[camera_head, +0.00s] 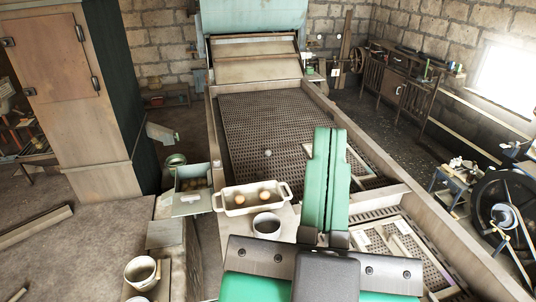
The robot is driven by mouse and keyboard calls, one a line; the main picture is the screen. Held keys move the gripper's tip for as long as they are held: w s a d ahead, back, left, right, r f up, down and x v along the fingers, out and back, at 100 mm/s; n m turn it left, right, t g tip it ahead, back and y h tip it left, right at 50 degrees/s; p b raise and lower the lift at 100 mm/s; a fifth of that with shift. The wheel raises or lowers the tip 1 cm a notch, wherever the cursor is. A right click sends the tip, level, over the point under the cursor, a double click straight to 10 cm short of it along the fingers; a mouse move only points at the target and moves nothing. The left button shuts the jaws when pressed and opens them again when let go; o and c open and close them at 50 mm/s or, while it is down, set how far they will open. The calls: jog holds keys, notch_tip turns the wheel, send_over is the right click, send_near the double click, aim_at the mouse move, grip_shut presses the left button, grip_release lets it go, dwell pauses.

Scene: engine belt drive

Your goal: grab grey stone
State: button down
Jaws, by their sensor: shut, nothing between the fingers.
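A small round grey stone (268,153) lies on the dark slatted bed of the long wooden machine, left of its middle. My gripper (328,133) reaches up from the bottom of the view with its two green fingers together and nothing between them. Its fingertips are to the right of the stone in the picture and apart from it. The fingers hide part of the bed behind them. How high the gripper is above the bed is hard to tell.
A white two-handled tray (233,209) with two brown round objects and a cup (267,224) stand left of my gripper. A metal box (187,208) is farther left. Raised wooden sides (345,122) edge the bed. The bed around the stone is mostly clear.

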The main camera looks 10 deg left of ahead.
dwell(0.3)
jog(key=c, duration=0.9)
grip_release()
jog(key=shift+c, duration=0.2)
